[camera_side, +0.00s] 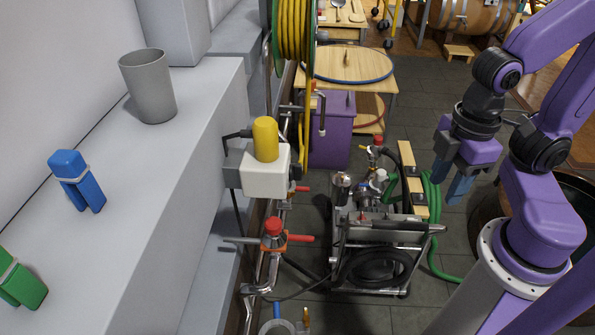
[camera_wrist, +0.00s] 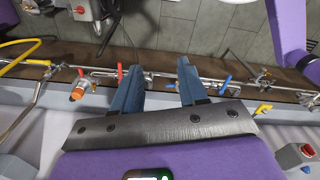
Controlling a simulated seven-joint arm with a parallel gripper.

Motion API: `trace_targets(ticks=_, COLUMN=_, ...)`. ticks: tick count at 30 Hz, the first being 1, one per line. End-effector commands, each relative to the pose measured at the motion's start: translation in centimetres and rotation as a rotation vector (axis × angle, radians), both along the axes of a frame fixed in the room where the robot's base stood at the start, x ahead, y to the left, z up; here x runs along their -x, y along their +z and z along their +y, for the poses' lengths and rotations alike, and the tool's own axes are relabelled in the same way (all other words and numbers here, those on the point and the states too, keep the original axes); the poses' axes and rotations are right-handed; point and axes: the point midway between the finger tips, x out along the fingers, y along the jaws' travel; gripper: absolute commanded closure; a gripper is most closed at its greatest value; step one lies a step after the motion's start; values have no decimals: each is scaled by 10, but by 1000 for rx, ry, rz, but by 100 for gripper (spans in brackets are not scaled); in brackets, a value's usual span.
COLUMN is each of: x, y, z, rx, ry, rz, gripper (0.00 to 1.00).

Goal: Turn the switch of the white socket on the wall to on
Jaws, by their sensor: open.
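The white socket (camera_side: 266,182) is a white box on the wall side, in the middle of the side view. A yellow cylinder (camera_side: 265,140) stands upright on its top, and a dark cable leaves its left side. I cannot tell which part is the switch or how it is set. My gripper (camera_side: 453,184) is well to the right of the socket, beyond the cart, pointing down, empty and not touching anything. In the wrist view its two blue fingers (camera_wrist: 160,85) are spread apart with nothing between them. I cannot make out the socket for sure there.
Pipes with a red-handled valve (camera_side: 273,226) run below the socket. A metal cart (camera_side: 375,250) with hoses stands between the socket and my gripper. A grey ledge (camera_side: 185,150) at left bears a grey cup (camera_side: 150,88) and a blue clip (camera_side: 78,182).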

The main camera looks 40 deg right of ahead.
Motion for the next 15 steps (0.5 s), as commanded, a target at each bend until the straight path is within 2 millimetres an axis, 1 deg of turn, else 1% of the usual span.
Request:
trace_targets(ticks=2, x=0, y=0, z=0, rx=0, ry=0, rz=0, gripper=57)
trace_targets(ticks=3, x=0, y=0, z=0, rx=0, ry=0, rz=0, gripper=63)
trace_targets(ticks=8, x=-3, y=-4, z=-2, rx=19, ry=-38, rz=28, gripper=63)
trace_targets(ticks=11, x=-8, y=-10, z=-4, rx=48, ry=-105, rz=78, gripper=63)
trace_targets(ticks=15, x=-16, y=-19, z=-6, rx=96, ry=-235, rz=177, gripper=63)
